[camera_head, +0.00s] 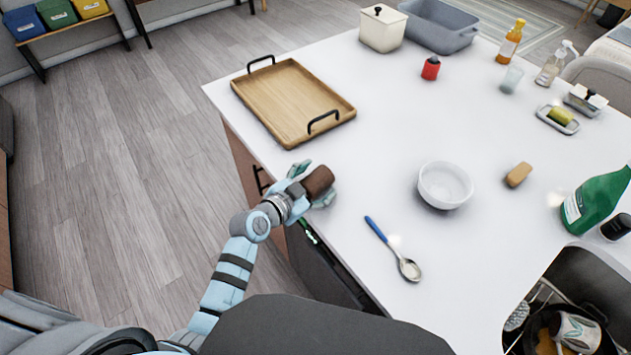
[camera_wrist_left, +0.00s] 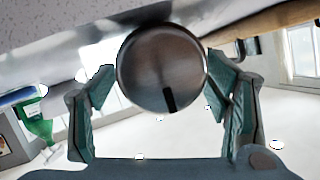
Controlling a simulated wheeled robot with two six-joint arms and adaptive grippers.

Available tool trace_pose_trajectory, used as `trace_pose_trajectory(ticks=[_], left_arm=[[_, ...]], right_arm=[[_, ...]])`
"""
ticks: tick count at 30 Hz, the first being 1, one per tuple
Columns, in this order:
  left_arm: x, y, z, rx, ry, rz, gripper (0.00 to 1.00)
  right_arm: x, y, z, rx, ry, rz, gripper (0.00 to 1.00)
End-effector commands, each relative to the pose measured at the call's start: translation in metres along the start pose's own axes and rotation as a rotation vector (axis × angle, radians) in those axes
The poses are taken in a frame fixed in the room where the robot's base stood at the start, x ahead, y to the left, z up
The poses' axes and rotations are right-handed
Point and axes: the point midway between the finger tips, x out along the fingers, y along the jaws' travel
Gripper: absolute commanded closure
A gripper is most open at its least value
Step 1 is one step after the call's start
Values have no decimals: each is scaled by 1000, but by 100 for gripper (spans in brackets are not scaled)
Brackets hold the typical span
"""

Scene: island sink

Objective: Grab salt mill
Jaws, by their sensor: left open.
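The salt mill (camera_head: 319,180) is a dark brown cylinder at the left edge of the white island top in the head view. In the left wrist view its round brown end (camera_wrist_left: 158,66) faces the camera, with a dark mark low on it. My left gripper (camera_head: 312,185) is open, with its green fingers on either side of the mill. In the wrist view a gap shows at the left finger; the right finger is very close, and I cannot tell if it touches. Part of the mill is hidden by the gripper. My right gripper is not in view.
A wooden tray (camera_head: 285,88) with black handles lies beyond the gripper. A spoon (camera_head: 393,249) and a white bowl (camera_head: 445,185) are to the right. The counter between tray and bowl is clear.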

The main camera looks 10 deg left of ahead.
Motion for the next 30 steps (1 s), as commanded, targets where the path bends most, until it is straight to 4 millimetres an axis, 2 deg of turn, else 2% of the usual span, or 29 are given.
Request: trace_pose_trajectory(ticks=[3,10,18,21,30], left_arm=[[18,-1,0,0,0,-1,29],[20,-1,1,1,-1,-2,31],[19,-1,1,0,-1,-2,74],[19,-1,0,0,0,-3,87],[17,-3,-6,0,1,-2,87]], right_arm=[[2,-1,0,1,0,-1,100],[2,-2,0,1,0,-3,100],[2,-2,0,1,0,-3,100],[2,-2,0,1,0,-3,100],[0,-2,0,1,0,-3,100]])
